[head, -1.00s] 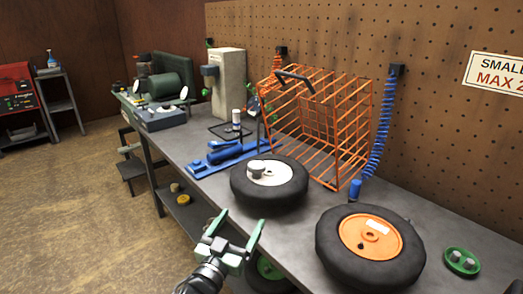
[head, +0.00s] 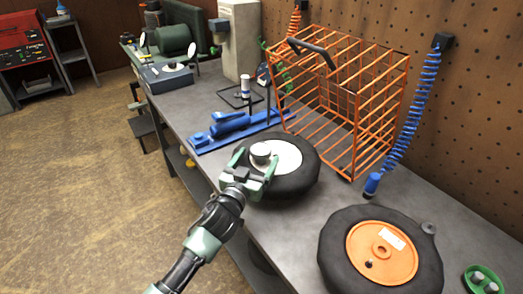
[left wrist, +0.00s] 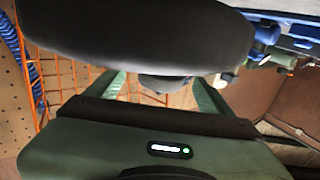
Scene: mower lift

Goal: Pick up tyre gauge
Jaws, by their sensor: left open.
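A small round pale piece (head: 261,149), which looks like the tyre gauge, sits on the white hub (head: 287,156) of the nearer-left black tyre (head: 296,182). I cannot read a dial on it. My left gripper (head: 256,160) is open, its green fingers appearing to either side of this piece; I cannot tell the exact depth. In the left wrist view, the tyre (left wrist: 140,35) fills the top and a dark small piece (left wrist: 165,82) shows between the open fingers, partly hidden by the tyre. My right gripper is not in view.
An orange wire basket (head: 345,95) and a hanging blue coiled hose (head: 405,120) stand behind. A blue jack (head: 235,128) lies beyond the tyre. Bare bench lies between the wheels.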

